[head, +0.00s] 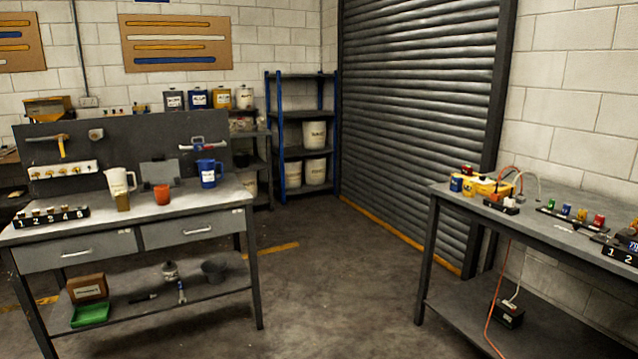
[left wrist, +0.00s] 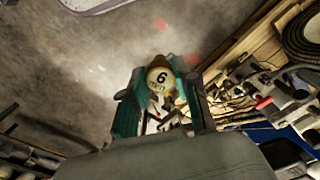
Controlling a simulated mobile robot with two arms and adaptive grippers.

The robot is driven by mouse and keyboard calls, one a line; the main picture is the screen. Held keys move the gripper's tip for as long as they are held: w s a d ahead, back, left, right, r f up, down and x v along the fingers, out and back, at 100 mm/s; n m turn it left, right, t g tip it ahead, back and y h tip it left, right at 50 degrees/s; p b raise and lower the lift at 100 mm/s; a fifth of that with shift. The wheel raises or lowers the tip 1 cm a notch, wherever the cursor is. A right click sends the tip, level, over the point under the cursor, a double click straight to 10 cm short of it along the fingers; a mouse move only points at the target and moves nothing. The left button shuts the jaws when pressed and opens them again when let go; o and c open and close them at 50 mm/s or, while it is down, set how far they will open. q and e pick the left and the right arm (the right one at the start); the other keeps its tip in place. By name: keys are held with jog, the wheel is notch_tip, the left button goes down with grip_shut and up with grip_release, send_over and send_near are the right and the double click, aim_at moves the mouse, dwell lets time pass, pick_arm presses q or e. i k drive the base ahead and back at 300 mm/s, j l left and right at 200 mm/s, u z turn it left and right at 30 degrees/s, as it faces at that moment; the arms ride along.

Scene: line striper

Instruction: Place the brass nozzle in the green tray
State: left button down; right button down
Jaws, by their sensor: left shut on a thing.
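The green tray (head: 90,314) lies on the lower shelf of the left workbench, in front of a small brown box. In the left wrist view my left gripper (left wrist: 163,85) is shut on a small brass nozzle (left wrist: 159,77) with a pale round face marked 6. The fingers hide part of its sides. Neither gripper shows in the head view, and my right gripper is in no view.
The left workbench (head: 225,222) has drawers under its top. A numbered rack (head: 50,217), jugs and an orange cup (head: 162,194) stand on it.

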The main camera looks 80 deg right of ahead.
aim_at(101, 315)
jog(key=i+l+z, duration=0.25)
jog(key=l+z, duration=0.15)
jog(key=i+l+z, duration=0.6)
jog(key=z, duration=0.25)
jog(key=i+z, duration=0.45)
jog(key=i+l+z, duration=0.2)
jog(key=z, duration=0.2)
jog(key=i+l+z, duration=0.15)
jog(key=z, duration=0.3)
jog(key=i+z, duration=0.65)
jog(key=z, duration=0.2)
jog(key=i+j+z, duration=0.1)
jog(key=i+z, duration=0.15)
jog(key=z, duration=0.15)
jog(key=i+j+z, duration=0.2)
jog(key=z, duration=0.25)
